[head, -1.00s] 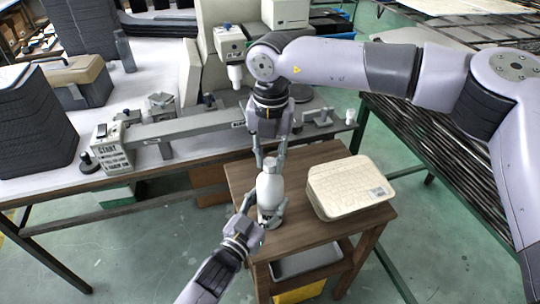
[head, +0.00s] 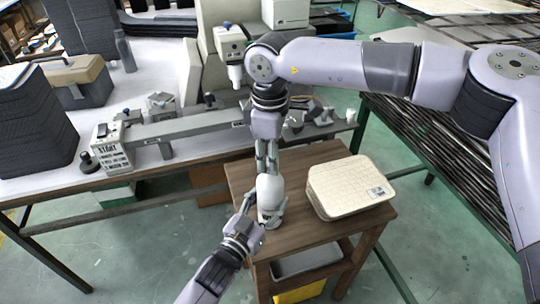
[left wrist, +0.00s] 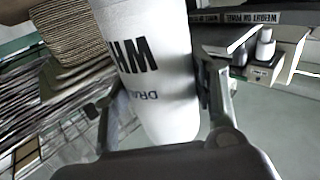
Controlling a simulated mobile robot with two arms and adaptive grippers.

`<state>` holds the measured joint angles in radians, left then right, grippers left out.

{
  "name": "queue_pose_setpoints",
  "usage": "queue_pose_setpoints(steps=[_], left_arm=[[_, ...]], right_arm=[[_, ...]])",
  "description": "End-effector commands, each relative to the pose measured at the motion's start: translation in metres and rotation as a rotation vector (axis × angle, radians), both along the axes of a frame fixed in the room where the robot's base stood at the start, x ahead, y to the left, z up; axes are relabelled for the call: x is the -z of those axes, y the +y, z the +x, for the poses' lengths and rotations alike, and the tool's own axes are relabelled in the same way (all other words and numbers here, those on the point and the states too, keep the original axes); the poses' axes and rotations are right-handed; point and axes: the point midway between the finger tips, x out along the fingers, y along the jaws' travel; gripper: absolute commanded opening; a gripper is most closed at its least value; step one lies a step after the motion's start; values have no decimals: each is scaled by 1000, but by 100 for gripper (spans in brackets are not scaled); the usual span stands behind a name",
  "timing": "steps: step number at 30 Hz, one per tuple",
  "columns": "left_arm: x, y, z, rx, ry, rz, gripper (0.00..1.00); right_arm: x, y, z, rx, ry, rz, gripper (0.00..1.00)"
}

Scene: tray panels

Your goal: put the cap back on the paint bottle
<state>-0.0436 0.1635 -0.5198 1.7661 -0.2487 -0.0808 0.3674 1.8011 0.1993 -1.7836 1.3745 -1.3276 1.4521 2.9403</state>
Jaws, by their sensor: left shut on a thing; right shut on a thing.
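The white paint bottle (head: 269,194) stands upright at the left front of the small wooden table. My left gripper (head: 264,213) is shut around its lower body from the front. In the left wrist view the bottle (left wrist: 150,75) fills the middle, with dark lettering, between the two fingers. My right gripper (head: 267,171) points straight down over the bottle, its fingers close together at the bottle's top. It is shut on the cap, which the fingers mostly hide. Whether the cap is seated on the neck I cannot tell.
A cream box (head: 350,187) lies on the wooden table (head: 318,225), right of the bottle. Behind is a long bench (head: 70,180) with a grey machine arm, a toolbox (head: 75,80) and stacked dark panels (head: 30,120). A metal rack (head: 430,150) stands at the right.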

Motion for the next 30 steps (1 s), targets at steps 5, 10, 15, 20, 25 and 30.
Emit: queue_pose_setpoints(steps=[5, 10, 15, 20, 25, 30], left_arm=[[1, 0, 0, 1, 0, 1, 0], [1, -1, 0, 1, 0, 1, 0], [1, 0, 0, 1, 0, 1, 0], [1, 0, 0, 1, 1, 0, 0], [1, 0, 0, 1, 1, 0, 0], [1, 0, 0, 1, 1, 0, 0]], right_arm=[[-1, 1, 0, -2, -2, 3, 16], [-1, 1, 0, -3, -1, 2, 35], [-1, 0, 0, -3, -1, 1, 45], [0, 0, 0, -4, 0, 1, 45], [-3, 0, 0, -4, -1, 1, 45], [-21, 1, 1, -3, -4, 2, 45]])
